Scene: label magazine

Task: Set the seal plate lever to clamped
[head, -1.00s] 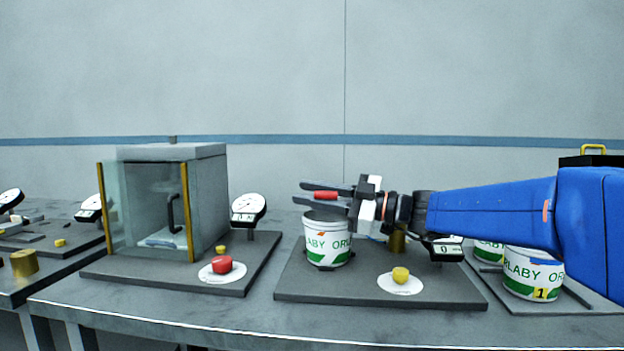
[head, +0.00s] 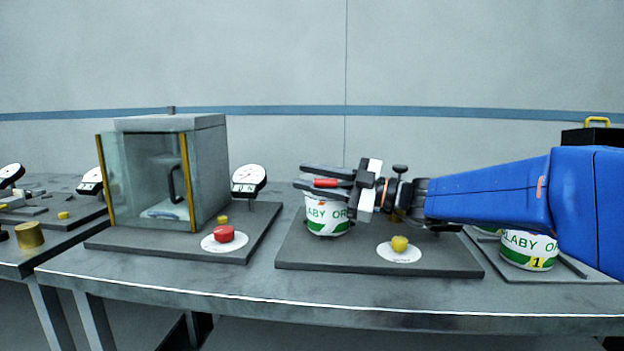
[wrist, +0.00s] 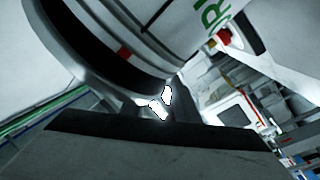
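My gripper (head: 300,176) reaches in from the right in the head view, its dark fingers over the top of a white tub with green lettering (head: 327,217). The fingers stand apart. A red piece (head: 325,183) lies between them; I cannot tell whether it is the lever's grip or part of my gripper, or whether the fingers press on it. I cannot make out the seal plate lever for certain. The tub stands on a dark base plate (head: 440,262) with a yellow button (head: 399,243). In the wrist view the tub's white side (wrist: 185,25) is very close.
Left of the plate stands a glass-fronted cabinet (head: 207,180) with a red button (head: 224,233) and a round dial (head: 248,176). Another labelled tub (head: 528,250) stands at the right under my arm. The table's front strip (head: 330,295) is clear.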

